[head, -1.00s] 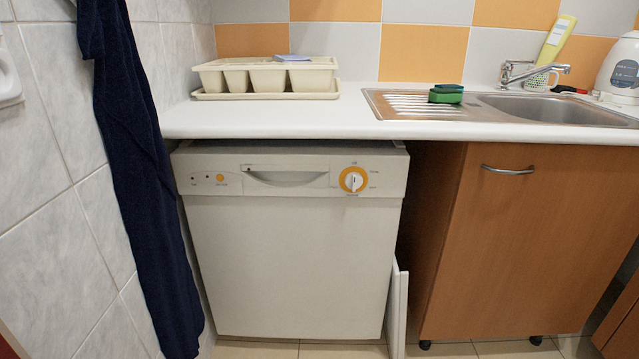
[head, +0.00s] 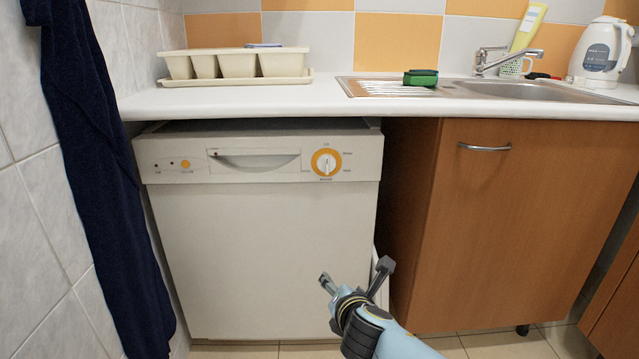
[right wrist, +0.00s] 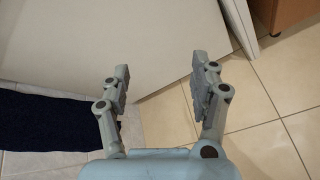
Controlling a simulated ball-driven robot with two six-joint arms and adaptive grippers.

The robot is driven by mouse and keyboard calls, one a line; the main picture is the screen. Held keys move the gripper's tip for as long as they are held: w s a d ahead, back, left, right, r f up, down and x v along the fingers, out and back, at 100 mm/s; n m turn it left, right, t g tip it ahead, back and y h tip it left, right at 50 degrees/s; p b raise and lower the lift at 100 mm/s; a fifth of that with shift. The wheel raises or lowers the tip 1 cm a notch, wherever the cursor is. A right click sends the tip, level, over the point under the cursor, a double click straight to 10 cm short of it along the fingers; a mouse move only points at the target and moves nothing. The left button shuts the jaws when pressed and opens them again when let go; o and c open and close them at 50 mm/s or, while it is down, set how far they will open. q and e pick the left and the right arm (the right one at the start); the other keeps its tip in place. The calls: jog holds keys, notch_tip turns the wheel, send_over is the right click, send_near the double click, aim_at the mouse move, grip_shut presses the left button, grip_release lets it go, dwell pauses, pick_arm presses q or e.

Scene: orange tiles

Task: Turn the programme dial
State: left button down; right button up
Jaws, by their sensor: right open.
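The programme dial (head: 326,162) is a white knob with an orange ring at the right end of the control panel of the white dishwasher (head: 262,250). Its pointer stands close to vertical. My right gripper (head: 356,278) is open and empty, in front of the lower right of the dishwasher door, well below the dial and apart from it. In the right wrist view my right gripper (right wrist: 160,82) shows its two fingers spread, with the door and floor beyond. The dial is not in that view. My left gripper is not in view.
A dark blue towel (head: 105,180) hangs along the left wall. The white worktop (head: 330,98) overhangs the dishwasher and holds a cream tray (head: 235,66), a green sponge (head: 420,77) and a kettle (head: 601,50). A wooden cabinet (head: 515,230) stands to the right.

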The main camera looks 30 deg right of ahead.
jog(key=w+r+n+t+h, duration=0.1)
jog(key=w+r+n+t, duration=0.2)
jog(key=r, duration=0.5)
jog(key=n+t+h+b, duration=0.1)
jog(key=n+h+b, duration=0.1)
jog(key=n+h, duration=0.1)
send_near(327, 165)
jog(key=b+x, duration=0.1)
jog(key=x, duration=0.3)
jog(key=shift+f, duration=0.15)
jog(key=b+x, duration=0.1)
jog(key=x, duration=0.3)
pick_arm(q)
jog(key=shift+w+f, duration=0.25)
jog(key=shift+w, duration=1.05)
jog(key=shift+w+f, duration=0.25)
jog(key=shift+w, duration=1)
pick_arm(e)
jog(key=shift+w+d, duration=0.35)
jog(key=shift+w, duration=0.15)
jog(key=c, duration=1.1)
